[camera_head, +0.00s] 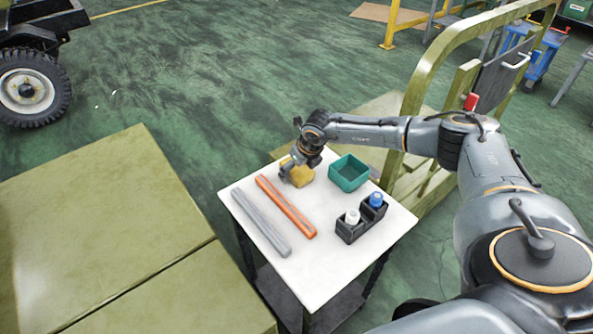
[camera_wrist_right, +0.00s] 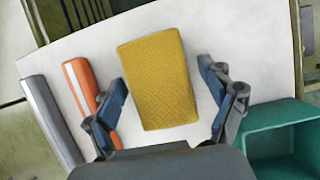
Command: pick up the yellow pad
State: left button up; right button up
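The yellow pad (camera_head: 301,176) lies on the white table top (camera_head: 307,268) near its far edge, partly hidden by my right gripper in the head view. In the right wrist view the yellow pad (camera_wrist_right: 157,80) shows almost whole, a textured block. My right gripper (camera_wrist_right: 167,92) is open, with one finger on each side of the pad and a visible gap to both. In the head view my right gripper (camera_head: 290,177) is over the pad's left side. I cannot tell its exact height above the pad. My left gripper is not in view.
A teal bin (camera_head: 348,172) stands right of the pad, close to the right finger. An orange bar (camera_head: 286,207) and a grey bar (camera_head: 261,223) lie to the left. A black holder (camera_head: 350,235) with a white-capped and a blue-capped bottle stands at the right.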

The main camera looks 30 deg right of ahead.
jog(key=c, duration=0.9)
jog(key=shift+o, duration=0.2)
jog(key=shift+r+p, duration=0.35)
jog(key=shift+r, duration=0.1)
jog(key=r+p, duration=0.1)
jog(key=r, duration=0.1)
jog(key=r+p, duration=0.2)
jog(key=shift+s+a+p, duration=0.15)
jog(key=shift+s+p, duration=0.05)
jog(key=shift+p, duration=0.1)
jog(key=s+r+p, duration=0.1)
jog(key=s+a+r+p, duration=0.1)
jog(key=r+p, duration=0.1)
jog(key=s+a+r+p, duration=0.1)
jog(key=p, duration=0.1)
jog(key=shift+s+r, duration=0.15)
jog(key=shift+r, duration=0.25)
jog(key=s+a+r+p, duration=0.3)
jog(key=s+a, duration=0.2)
jog(key=s, duration=0.3)
jog(key=shift+r+p, duration=0.3)
jog(key=shift+r, duration=0.1)
jog(key=shift+s, duration=0.1)
